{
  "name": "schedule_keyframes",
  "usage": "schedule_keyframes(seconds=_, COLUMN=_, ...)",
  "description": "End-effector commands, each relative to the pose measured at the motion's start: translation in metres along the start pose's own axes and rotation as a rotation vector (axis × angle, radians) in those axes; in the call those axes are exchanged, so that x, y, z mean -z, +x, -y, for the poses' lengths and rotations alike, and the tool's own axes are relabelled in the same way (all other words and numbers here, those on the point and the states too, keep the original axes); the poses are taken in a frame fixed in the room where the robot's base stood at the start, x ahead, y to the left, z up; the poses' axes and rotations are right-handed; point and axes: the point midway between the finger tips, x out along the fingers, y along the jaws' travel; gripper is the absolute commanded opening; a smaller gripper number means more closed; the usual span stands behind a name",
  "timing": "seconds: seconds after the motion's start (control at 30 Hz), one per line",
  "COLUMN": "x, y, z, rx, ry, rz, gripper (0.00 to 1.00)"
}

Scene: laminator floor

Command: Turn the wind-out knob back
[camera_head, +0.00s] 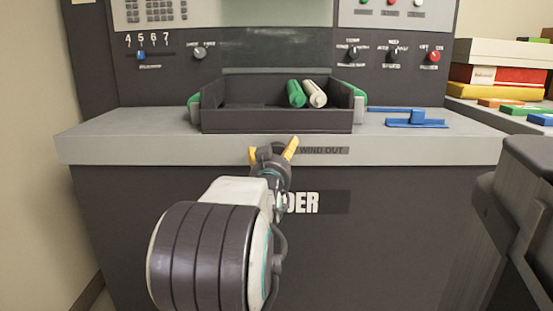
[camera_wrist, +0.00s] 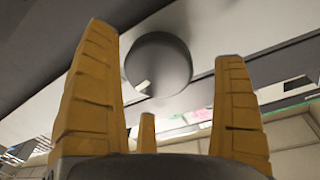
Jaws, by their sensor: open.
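The wind-out knob (camera_wrist: 158,65) shows in the wrist view as a dark grey round knob on the pale front edge, with a small light mark at its lower left. In the head view my gripper hides it; only the WIND OUT label (camera_head: 322,150) shows just to the right. My gripper (camera_head: 272,149) points at the machine's front edge with its yellow fingers spread. In the wrist view the fingers stand to the left and right of the knob, with a third finger below. I cannot tell whether any finger touches it.
A dark tray (camera_head: 277,121) with a green roll (camera_head: 296,93) and a white roll (camera_head: 315,94) sits on the ledge above my gripper. A blue tool (camera_head: 416,121) lies right of it. The control panel (camera_head: 290,50) stands behind. A dark block (camera_head: 520,210) stands at the right.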

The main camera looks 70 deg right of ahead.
Motion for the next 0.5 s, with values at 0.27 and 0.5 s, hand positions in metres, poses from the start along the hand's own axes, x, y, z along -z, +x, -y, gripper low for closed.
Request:
schedule_keyframes(seconds=0.27, x=0.000, y=0.015, z=0.000, rx=0.000, ry=-0.001, rz=-0.001, gripper=0.90)
schedule_keyframes(seconds=0.5, x=0.000, y=0.016, z=0.000, rx=0.000, ry=-0.001, rz=0.000, gripper=0.90)
